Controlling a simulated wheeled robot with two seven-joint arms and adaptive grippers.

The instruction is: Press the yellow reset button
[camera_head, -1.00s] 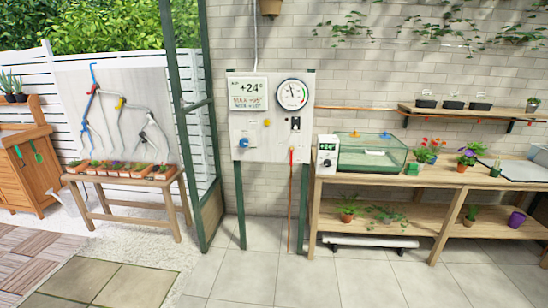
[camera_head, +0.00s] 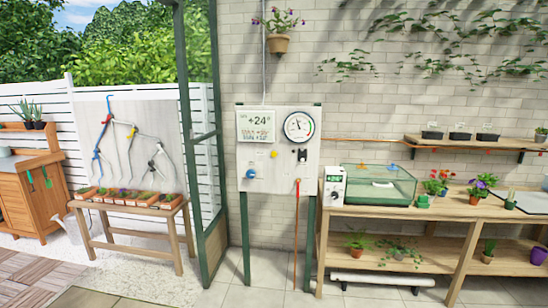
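A small round yellow button (camera_head: 274,154) sits on the white control panel (camera_head: 270,185), which stands on green posts against the brick wall. Neither of my grippers shows in the view.
A wooden bench (camera_head: 415,212) with a glass tank (camera_head: 379,185) stands to the panel's right. A low table (camera_head: 140,212) with small pots is at the left. A red-orange rod (camera_head: 296,235) hangs below the panel. Paved floor (camera_head: 265,298) in front looks clear.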

